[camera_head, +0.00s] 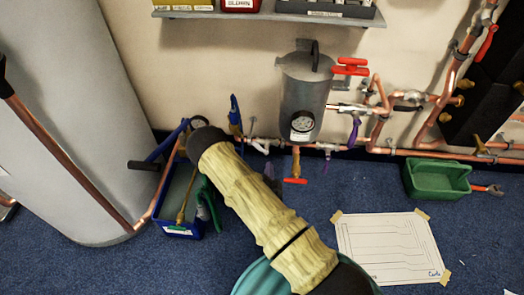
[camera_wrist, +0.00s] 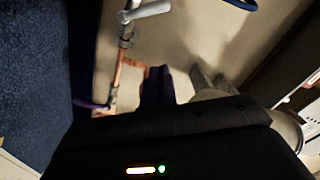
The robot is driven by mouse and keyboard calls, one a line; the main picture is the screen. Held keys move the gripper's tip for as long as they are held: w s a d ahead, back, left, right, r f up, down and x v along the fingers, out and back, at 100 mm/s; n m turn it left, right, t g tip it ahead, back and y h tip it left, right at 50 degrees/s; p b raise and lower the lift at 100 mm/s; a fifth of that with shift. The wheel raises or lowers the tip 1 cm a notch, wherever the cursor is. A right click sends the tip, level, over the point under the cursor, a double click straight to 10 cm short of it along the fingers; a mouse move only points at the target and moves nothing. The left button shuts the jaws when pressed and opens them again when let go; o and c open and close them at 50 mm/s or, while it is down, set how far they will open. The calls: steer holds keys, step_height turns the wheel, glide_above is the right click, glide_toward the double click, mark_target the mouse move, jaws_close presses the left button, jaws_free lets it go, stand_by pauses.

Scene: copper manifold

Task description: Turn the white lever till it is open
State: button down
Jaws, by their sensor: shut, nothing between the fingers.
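The white lever (camera_wrist: 147,11) shows at the top of the wrist view. It is a pale handle on a valve in the pipe run, and it lies across the pipe in that picture. My gripper (camera_wrist: 158,72) is shut and empty, its two dark fingers together below and a little right of the lever, apart from it in the picture. In the head view a small pale handle (camera_head: 260,147) on the low pipe left of the grey tank looks like the same lever, but I cannot be sure. My arm hides my fingertips there.
A grey tank (camera_head: 306,92) with a gauge and red handles hangs on the wall. Copper pipes (camera_head: 440,154) and a purple lever (camera_head: 354,131) are to its right. A blue crate (camera_head: 181,222), green tray (camera_head: 437,180) and paper sheet (camera_head: 390,247) lie on the floor.

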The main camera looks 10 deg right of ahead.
mark_target(262, 150)
steer(key=w+f+b, duration=0.1)
steer(key=w+b, duration=0.1)
steer(key=w, duration=0.1)
steer(key=w+b, duration=0.3)
steer(key=w, duration=0.1)
steer(key=w+f+b, duration=0.1)
steer(key=w+b, duration=0.2)
steer(key=w, duration=0.1)
steer(key=shift+w+a+f, duration=0.1)
steer(key=shift+f, duration=0.2)
steer(key=shift+a, duration=0.1)
